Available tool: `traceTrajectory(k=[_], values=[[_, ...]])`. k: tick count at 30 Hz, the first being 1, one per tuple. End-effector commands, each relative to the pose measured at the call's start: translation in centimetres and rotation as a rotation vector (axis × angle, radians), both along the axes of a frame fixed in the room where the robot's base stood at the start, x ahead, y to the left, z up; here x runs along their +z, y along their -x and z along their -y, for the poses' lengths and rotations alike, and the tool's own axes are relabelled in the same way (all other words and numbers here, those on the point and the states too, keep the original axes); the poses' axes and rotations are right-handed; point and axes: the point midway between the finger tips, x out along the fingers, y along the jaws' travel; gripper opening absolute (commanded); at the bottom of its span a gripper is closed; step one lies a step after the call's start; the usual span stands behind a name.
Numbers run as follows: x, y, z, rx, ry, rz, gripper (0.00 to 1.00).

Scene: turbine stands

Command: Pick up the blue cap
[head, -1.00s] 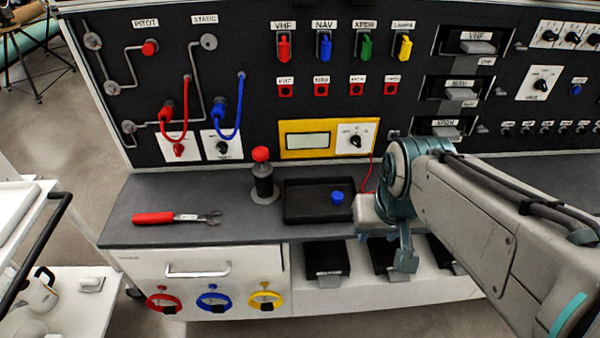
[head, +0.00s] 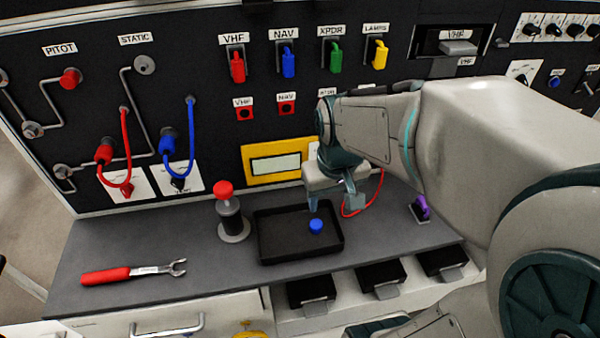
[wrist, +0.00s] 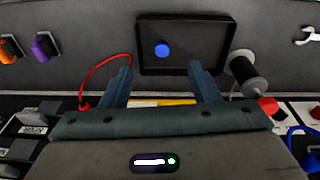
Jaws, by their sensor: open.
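The blue cap (head: 316,226) is a small round cap lying in the shallow black tray (head: 271,251), right of the tray's middle. It also shows in the wrist view (wrist: 162,49), ahead of and between my two fingers. My gripper (head: 332,203) is open and empty. In the head view it is above the tray's right back part, close to the cap. In the wrist view, my gripper (wrist: 161,78) has its fingers spread well apart, and neither touches the cap.
A black cylinder with a red top (head: 229,215) stands just left of the tray. A red-handled wrench (head: 120,273) lies at the left of the bench. A red cable (head: 364,205) loops right of the tray. The upright panel (head: 205,80) rises behind.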

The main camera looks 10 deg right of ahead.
Motion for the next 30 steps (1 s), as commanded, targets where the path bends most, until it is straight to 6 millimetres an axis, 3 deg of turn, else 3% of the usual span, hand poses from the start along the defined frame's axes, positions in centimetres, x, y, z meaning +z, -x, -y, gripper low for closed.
traceTrajectory(k=[6,12,17,24,30], values=[[-3.6,-4.7,0.2,0.085,0.001,-0.097,0.56],[-5.7,-6.9,0.4,0.131,-0.007,-0.138,0.56],[-7.1,-7.4,0.4,0.143,-0.009,-0.15,0.56],[-11.8,-7.3,0.4,0.143,-0.01,-0.153,0.56],[-14.3,-7.4,0.4,0.142,-0.01,-0.149,0.56]])
